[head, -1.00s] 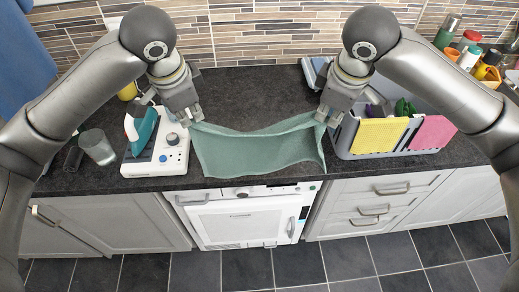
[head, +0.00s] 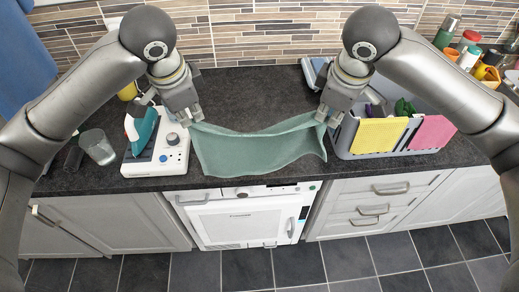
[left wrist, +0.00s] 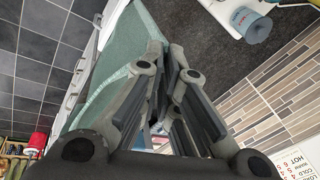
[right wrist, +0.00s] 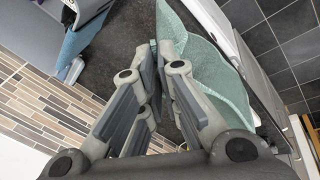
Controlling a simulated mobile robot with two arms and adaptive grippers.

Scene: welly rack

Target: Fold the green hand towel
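The green hand towel (head: 255,150) hangs between my two grippers over the dark countertop, its upper edge sagging in the middle and its lower edge near the counter's front edge. My left gripper (head: 192,120) is shut on its upper left corner. My right gripper (head: 325,117) is shut on its upper right corner. The towel also shows beyond the fingers in the left wrist view (left wrist: 125,60) and in the right wrist view (right wrist: 205,70). The fingers hide the pinched corners in both wrist views.
A white appliance with a teal iron (head: 143,130) stands close left of the towel, beside a clear glass (head: 97,147). A grey dish rack (head: 343,140) with yellow and pink cloths stands close right. The counter behind the towel (head: 250,95) is bare.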

